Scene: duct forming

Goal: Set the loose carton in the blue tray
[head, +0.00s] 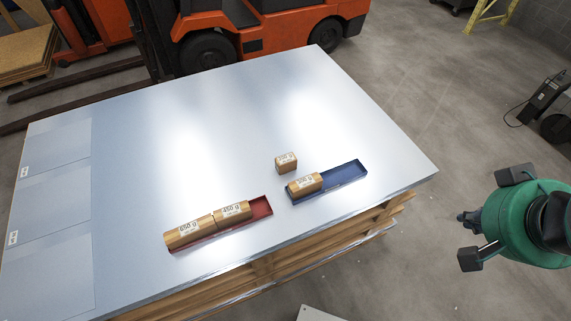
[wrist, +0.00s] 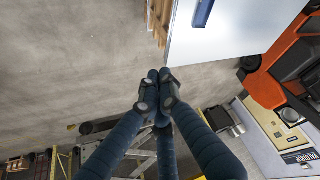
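The loose carton (head: 286,162) is a small brown box with a white label, standing on the metal sheet behind the blue tray. The blue tray (head: 345,176) holds one brown carton (head: 304,185) in its left part; its right part is empty. My gripper (head: 466,218) is off the right edge of the table, well apart from the carton. In the wrist view my gripper (wrist: 158,92) has its dark fingers drawn together at the tips, with nothing between them. Part of the blue tray (wrist: 203,12) shows at the top of the wrist view; the loose carton is not seen there.
A red tray (head: 262,208) left of the blue one holds two labelled cartons (head: 184,233) (head: 231,212), with a gap at its right end. The sheet-covered stack (head: 150,140) is mostly clear. An orange forklift (head: 255,30) stands behind it. Floor is open at right.

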